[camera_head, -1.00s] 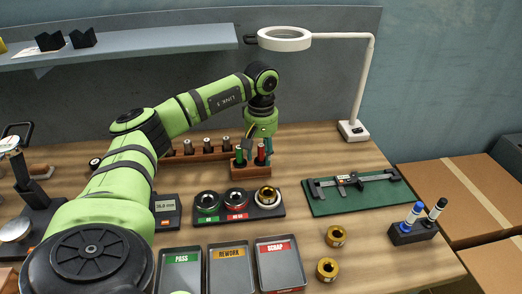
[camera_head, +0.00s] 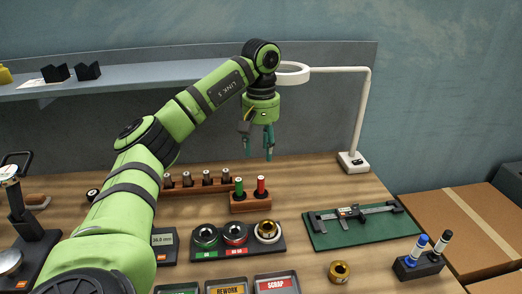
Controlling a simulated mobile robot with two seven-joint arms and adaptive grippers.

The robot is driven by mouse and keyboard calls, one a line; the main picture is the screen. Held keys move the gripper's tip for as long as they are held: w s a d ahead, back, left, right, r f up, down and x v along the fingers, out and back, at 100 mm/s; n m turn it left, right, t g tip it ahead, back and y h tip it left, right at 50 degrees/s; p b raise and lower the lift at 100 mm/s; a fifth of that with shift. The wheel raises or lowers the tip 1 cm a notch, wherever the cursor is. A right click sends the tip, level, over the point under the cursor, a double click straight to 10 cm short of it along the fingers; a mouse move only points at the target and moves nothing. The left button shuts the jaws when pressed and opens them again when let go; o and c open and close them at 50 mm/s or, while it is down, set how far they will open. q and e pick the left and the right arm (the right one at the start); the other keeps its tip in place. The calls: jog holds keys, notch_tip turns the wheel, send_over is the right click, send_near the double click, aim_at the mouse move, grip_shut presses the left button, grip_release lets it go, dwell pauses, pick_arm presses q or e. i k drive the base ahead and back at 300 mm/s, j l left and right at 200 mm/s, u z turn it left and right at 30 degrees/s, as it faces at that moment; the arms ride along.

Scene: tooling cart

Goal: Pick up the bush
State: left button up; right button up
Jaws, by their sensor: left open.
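A brass bush (camera_head: 339,271), a short ring with a hole through it, stands on the table near the bottom edge. Another brass ring (camera_head: 267,231) sits at the right end of the black holder (camera_head: 279,246), beside the red and green ring gauges. My left gripper (camera_head: 258,153) is open and empty, fingers pointing down, above and behind the wooden block with the green and red plugs. It is well behind both brass pieces and to the left of the bush on the table. My right gripper is not in view.
The plug block (camera_head: 251,204) and a rack of metal pins (camera_head: 198,184) stand below my gripper. A caliper lies on a green mat (camera_head: 320,240). A marker holder (camera_head: 418,265) is at right. The magnifier lamp (camera_head: 366,110) rises behind. Labelled trays (camera_head: 277,284) are at the front.

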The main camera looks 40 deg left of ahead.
aim_at(264, 224)
jog(key=u, duration=1.25)
